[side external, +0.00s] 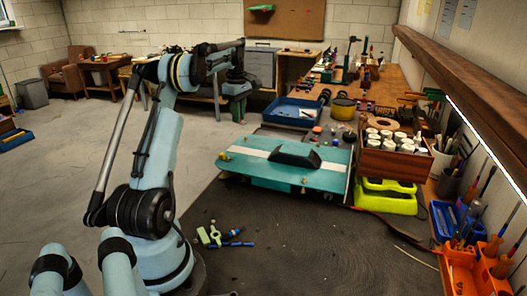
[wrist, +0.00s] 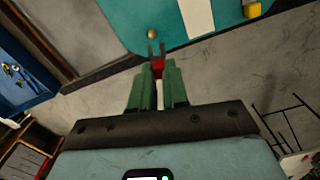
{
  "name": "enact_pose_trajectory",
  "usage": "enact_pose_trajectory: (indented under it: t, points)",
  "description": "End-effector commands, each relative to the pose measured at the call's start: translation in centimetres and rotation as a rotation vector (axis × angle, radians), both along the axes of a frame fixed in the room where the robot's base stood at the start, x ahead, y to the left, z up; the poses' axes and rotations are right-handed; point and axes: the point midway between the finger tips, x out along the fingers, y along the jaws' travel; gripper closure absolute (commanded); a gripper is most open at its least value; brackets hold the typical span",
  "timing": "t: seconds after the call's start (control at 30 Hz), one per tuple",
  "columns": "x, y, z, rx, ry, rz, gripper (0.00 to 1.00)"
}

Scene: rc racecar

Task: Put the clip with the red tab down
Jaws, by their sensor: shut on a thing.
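My gripper (wrist: 157,78) shows in the wrist view with its two green fingers shut on the clip with the red tab (wrist: 157,67). The red part sits between the fingertips, and two thin dark prongs stick out past them. The clip is close to the edge of the teal car body (wrist: 110,15) in this view; I cannot tell its height. In the side view the teal car body (side external: 240,168) with its white stripe lies on the dark mat. My gripper (side external: 239,104) is behind it there, and the clip is too small to make out.
A round brass knob (wrist: 153,35) and a yellow piece (wrist: 252,8) are on the car body. A blue tray (side external: 293,112) and a yellow tin (side external: 343,108) stand behind it.

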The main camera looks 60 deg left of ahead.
Motion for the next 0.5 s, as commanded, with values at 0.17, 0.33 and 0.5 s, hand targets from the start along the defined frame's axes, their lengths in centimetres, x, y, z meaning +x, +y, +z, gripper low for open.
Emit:
enact_pose_trajectory:
  t: [0.17,0.33,0.5]
  points:
    - [4.7,-8.2,2.2,0.0,0.0,-0.379,1.0]
    - [7.3,-16.9,3.9,0.0,0.0,-0.772,1.0]
    - [7.7,-25.6,5.1,0.0,0.0,-1.172,1.0]
